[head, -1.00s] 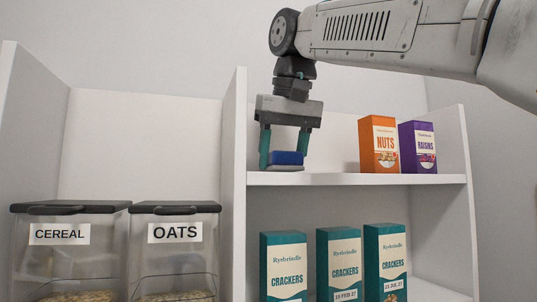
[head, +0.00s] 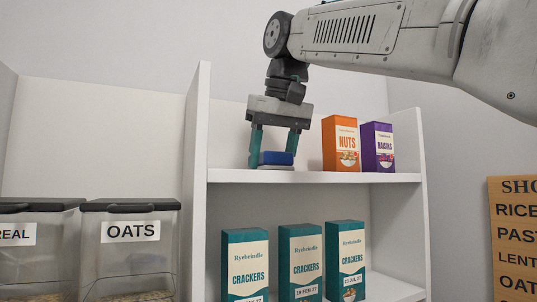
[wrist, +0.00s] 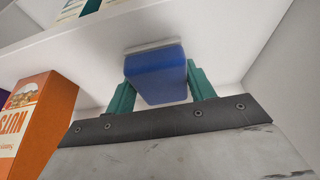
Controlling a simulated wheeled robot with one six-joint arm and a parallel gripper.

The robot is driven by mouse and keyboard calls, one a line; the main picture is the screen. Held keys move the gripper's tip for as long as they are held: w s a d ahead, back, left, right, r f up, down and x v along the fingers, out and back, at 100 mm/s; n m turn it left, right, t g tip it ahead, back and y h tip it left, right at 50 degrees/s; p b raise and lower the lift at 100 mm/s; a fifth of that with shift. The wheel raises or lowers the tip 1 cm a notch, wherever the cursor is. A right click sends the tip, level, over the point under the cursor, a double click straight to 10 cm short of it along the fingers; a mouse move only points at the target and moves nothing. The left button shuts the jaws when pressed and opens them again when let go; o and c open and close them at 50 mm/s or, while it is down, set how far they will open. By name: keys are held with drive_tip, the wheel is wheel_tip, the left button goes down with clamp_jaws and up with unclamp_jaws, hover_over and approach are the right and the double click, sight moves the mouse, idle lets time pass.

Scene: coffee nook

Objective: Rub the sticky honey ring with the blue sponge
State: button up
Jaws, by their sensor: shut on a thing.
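My gripper (head: 274,157) points down over the left part of the upper shelf (head: 310,177), with its teal fingers on either side of the blue sponge (head: 277,158). It is shut on the sponge, which has a pale layer underneath. In the wrist view the sponge (wrist: 156,76) sits between both fingers, with its pale side toward the white shelf surface. The sponge is at or very near the shelf top; I cannot tell whether it touches. I see no honey ring in either view.
An orange nuts box (head: 341,145) and a purple raisins box (head: 377,147) stand right of my gripper on the same shelf. A white upright panel (head: 197,150) rises at left. Several cracker boxes (head: 300,262) stand below, and an oats container (head: 130,245) at lower left.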

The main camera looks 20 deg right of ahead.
drive_tip(key=shift+s, duration=0.6)
drive_tip(key=shift+a+f, duration=0.15)
drive_tip(key=shift+a, duration=1)
drive_tip(key=shift+a+f, duration=0.1)
drive_tip(key=shift+a, duration=1.05)
drive_tip(key=shift+a+r, duration=0.1)
drive_tip(key=shift+a, duration=1.5)
drive_tip(key=shift+a+r, duration=0.25)
drive_tip(key=shift+a, duration=0.05)
drive_tip(key=shift+r, duration=0.2)
drive_tip(key=shift+d, duration=0.1)
drive_tip(key=shift+d+f, duration=0.2)
drive_tip(key=shift+d, duration=0.2)
